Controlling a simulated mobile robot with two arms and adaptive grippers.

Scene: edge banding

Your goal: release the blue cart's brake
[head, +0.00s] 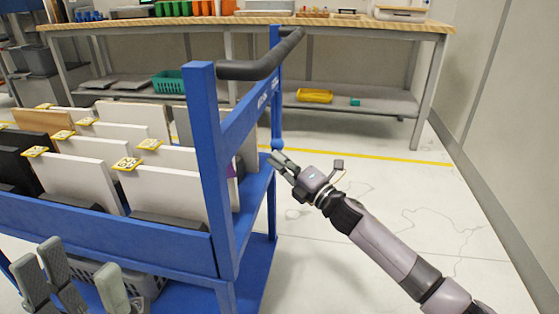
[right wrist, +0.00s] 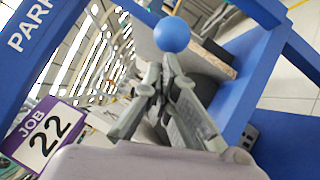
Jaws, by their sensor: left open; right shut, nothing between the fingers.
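The blue cart (head: 215,170) fills the left and middle of the head view, with a dark push handle (head: 262,62) on top. A blue ball knob (head: 277,144) shows by the cart's far right post; it also shows in the right wrist view (right wrist: 172,34). I cannot tell how it is attached or its brake state. My right gripper (head: 277,158) is shut and empty, just below the knob in the head view. In the right wrist view its fingertips (right wrist: 163,72) point toward the knob, seemingly apart from it. My left gripper (head: 80,260) is open and empty, in front of the cart's near side.
The cart carries several upright panels (head: 165,190) with yellow tags. A purple job 22 card (right wrist: 43,136) shows in the right wrist view. A workbench (head: 340,25) with a lower shelf stands behind. The floor (head: 440,215) right of the cart is clear, up to a wall.

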